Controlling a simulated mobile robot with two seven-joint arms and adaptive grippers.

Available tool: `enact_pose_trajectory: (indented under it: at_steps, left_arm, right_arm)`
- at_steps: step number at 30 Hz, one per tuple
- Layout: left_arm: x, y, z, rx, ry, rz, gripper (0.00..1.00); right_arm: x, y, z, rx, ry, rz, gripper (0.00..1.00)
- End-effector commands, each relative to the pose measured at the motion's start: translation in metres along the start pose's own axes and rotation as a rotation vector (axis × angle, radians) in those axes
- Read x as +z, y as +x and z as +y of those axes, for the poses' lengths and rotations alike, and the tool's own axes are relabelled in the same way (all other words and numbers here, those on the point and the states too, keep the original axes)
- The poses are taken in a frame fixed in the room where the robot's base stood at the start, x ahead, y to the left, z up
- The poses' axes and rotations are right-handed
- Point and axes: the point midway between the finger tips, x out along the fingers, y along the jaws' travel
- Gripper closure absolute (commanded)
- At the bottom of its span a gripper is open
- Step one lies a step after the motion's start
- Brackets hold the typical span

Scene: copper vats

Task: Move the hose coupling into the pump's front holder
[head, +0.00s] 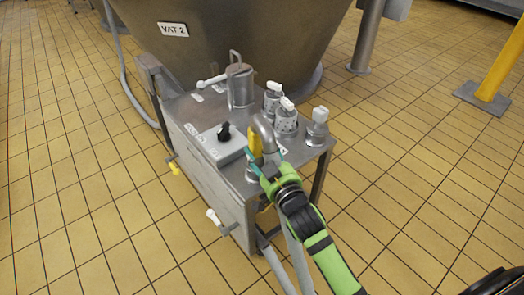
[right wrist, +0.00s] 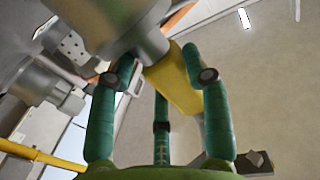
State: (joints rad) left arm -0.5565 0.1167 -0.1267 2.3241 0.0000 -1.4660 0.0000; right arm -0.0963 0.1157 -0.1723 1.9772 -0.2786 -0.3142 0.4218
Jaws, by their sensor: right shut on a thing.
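The hose coupling (head: 266,131) is a grey metal elbow with a yellow lever (head: 255,146), over the front right corner of the pump's steel top. My right gripper (head: 268,172) comes from the lower right and is shut on the coupling. In the right wrist view the teal fingers (right wrist: 163,85) close around the yellow lever (right wrist: 178,82), with the grey metal body (right wrist: 125,25) above. The front holder is not clearly seen; the gripper and coupling cover that corner, and I cannot tell whether the coupling is seated. My left gripper is out of view.
The pump cart (head: 205,185) carries a black knob (head: 223,132), a grey cylinder (head: 240,88) and several white-capped fittings (head: 287,118) behind the coupling. Grey hoses (head: 276,270) run down in front. VAT 2 (head: 225,40) stands behind. The tiled floor at right is open up to a yellow post (head: 503,65).

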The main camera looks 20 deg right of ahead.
Motion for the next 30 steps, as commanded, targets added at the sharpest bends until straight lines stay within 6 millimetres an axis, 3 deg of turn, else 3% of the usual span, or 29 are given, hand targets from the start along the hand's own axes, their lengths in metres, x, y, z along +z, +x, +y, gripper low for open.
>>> enact_pose_trajectory:
  at_steps: [4,5,6,19,30]
  left_arm:
    - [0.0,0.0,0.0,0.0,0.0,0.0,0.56]
    - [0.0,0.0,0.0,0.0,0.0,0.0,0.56]
    - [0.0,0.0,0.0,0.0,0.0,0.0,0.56]
    - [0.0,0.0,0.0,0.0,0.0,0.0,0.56]
    - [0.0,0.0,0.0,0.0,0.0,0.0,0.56]
  right_arm:
    - [-0.003,0.0,0.0,-0.001,0.0,0.008,0.97]
    - [-0.003,0.0,0.0,-0.001,0.0,0.008,0.4]
    - [-0.003,0.0,0.0,-0.001,0.0,0.008,0.24]
    - [0.004,-0.008,0.0,0.001,0.001,-0.009,0.24]
    - [0.002,-0.078,0.0,0.0,0.002,-0.004,0.24]
